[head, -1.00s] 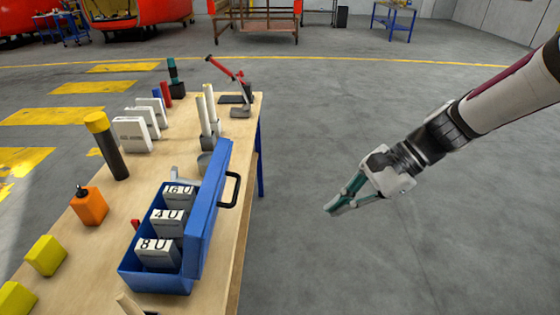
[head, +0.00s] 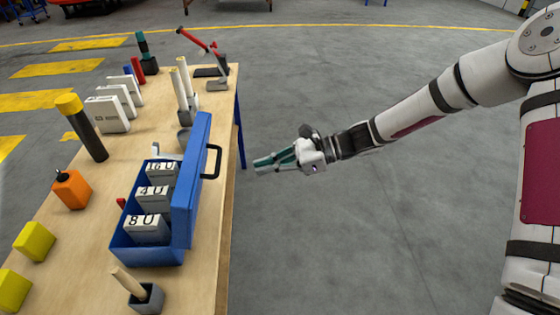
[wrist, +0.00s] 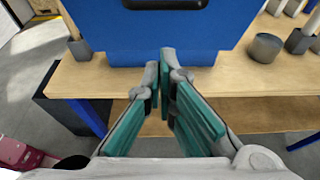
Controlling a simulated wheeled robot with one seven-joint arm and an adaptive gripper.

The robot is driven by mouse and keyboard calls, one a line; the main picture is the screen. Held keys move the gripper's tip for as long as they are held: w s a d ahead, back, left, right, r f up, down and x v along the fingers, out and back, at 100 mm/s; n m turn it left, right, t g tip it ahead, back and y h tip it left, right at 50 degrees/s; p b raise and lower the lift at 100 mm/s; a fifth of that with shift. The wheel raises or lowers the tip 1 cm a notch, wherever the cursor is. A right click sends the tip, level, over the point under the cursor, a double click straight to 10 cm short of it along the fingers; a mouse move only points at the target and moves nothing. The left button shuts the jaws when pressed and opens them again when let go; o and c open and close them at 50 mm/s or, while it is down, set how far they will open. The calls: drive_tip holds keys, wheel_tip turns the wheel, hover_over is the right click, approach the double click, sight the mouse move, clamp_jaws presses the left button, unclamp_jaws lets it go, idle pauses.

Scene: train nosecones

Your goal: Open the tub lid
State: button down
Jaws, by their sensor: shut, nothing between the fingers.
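The blue tub (head: 150,255) stands on the wooden workbench near its right edge. Its blue lid (head: 190,190) is raised upright on the tub's right side, with a black handle (head: 213,161) on its outer face. White blocks marked 16U, 4U and 8U sit inside the open tub. My gripper (head: 257,167) is off the bench's right edge, to the right of the lid and apart from it, fingers pointing left. In the wrist view the teal-padded fingers (wrist: 165,95) are shut and empty, with the lid's blue outer face (wrist: 185,28) ahead.
The workbench (head: 198,285) also holds a small grey cup with a stick (head: 147,297), an orange block (head: 72,190), yellow blocks (head: 34,241), a dark post with a yellow top (head: 82,128) and a red-handled tool (head: 210,62). The floor right of the bench is clear.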

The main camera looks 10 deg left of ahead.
sight(218, 163)
drive_tip(key=s+a+p, duration=0.1)
drive_tip(key=a, duration=0.5)
drive_tip(key=shift+s+a+r, duration=0.25)
drive_tip(key=shift+a+r, duration=0.1)
drive_tip(key=a+r, duration=0.1)
drive_tip(key=a+r+h+p, duration=0.1)
drive_tip(key=shift+s+r, duration=0.35)
drive_tip(key=shift+a+r+p, duration=0.25)
drive_tip(key=shift+a+p, duration=0.05)
